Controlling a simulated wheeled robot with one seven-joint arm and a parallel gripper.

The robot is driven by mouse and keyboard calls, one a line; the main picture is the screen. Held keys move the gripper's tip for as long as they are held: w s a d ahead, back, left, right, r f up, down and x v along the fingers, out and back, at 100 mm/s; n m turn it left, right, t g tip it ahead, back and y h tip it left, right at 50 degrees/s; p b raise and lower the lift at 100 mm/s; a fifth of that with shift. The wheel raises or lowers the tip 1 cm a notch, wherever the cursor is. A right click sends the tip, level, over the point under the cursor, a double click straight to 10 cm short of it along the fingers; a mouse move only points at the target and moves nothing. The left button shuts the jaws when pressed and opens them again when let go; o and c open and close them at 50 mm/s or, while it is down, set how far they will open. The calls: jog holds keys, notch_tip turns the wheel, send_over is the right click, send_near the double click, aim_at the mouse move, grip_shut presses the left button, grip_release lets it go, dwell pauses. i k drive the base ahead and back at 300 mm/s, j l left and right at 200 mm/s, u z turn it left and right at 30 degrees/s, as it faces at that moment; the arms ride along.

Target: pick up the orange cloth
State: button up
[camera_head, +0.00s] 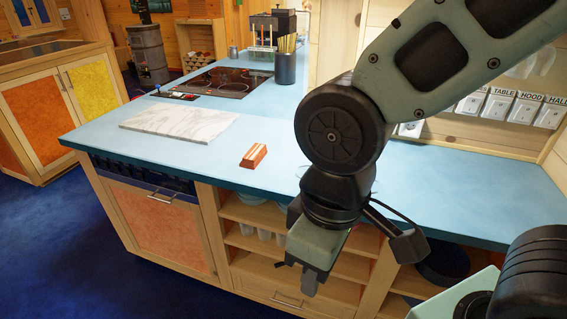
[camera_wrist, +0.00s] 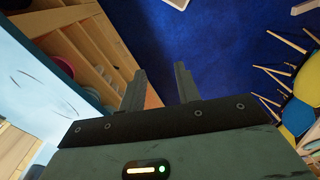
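A small orange item with pale stripes (camera_head: 254,156), apparently the folded orange cloth, lies on the blue countertop (camera_head: 215,160) near its front edge. It is to the right of the marble board. My gripper (camera_head: 297,275) hangs in front of the counter, below the countertop's level and to the right of the orange item. In the wrist view my gripper (camera_wrist: 160,85) points down past the shelves towards the blue floor. Its two fingers stand apart with nothing between them. The orange item does not show in the wrist view.
A marble board (camera_head: 180,122) lies left of the orange item, with a black hob (camera_head: 227,83) and dark utensil holder (camera_head: 285,68) behind. Open shelves (camera_head: 262,245) are close to my gripper. In the wrist view, colourful round seats (camera_wrist: 297,115) stand at the right.

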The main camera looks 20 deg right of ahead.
aim_at(254, 155)
jog(key=i+j+z, duration=0.25)
jog(key=i+j, duration=0.2)
jog(key=i+j+z, duration=0.25)
jog(key=i+j, duration=0.2)
jog(key=i+j+z, duration=0.2)
jog(key=i+j, duration=0.2)
jog(key=j, duration=0.3)
